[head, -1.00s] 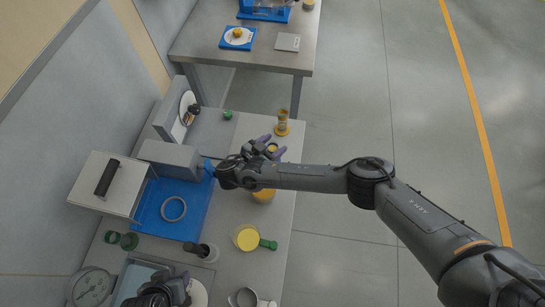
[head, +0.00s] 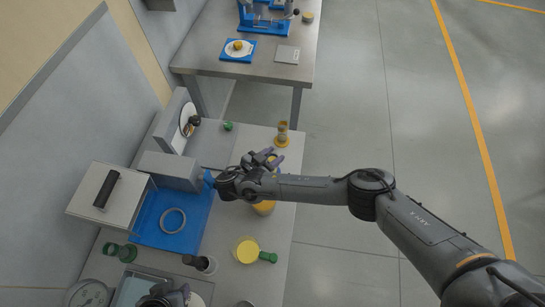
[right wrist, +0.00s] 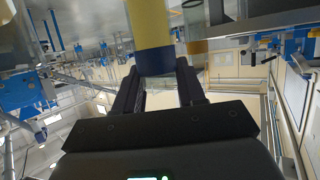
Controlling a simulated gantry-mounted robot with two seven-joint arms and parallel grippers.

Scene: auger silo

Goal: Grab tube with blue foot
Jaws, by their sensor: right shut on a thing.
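My right gripper (head: 270,160) is over the right part of the near table, its arm crossing from the right. In the right wrist view it is shut on a tube with a blue foot (right wrist: 154,60); the tube shows a yellow part and a blue band between the fingers. In the head view the hand mostly hides this tube. Another tube with an amber foot (head: 282,134) stands close by at the table's right edge; it also shows in the right wrist view (right wrist: 196,46). My left gripper (head: 165,297) is at the bottom edge, its fingers unclear.
A yellow-topped container (head: 246,250) and a green-ended item (head: 268,257) are on the near table. A blue tray (head: 150,222) holds a grey ring (head: 173,220). A grey box (head: 108,190) with a black handle is at left. A far table (head: 225,62) stands behind; floor is clear at right.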

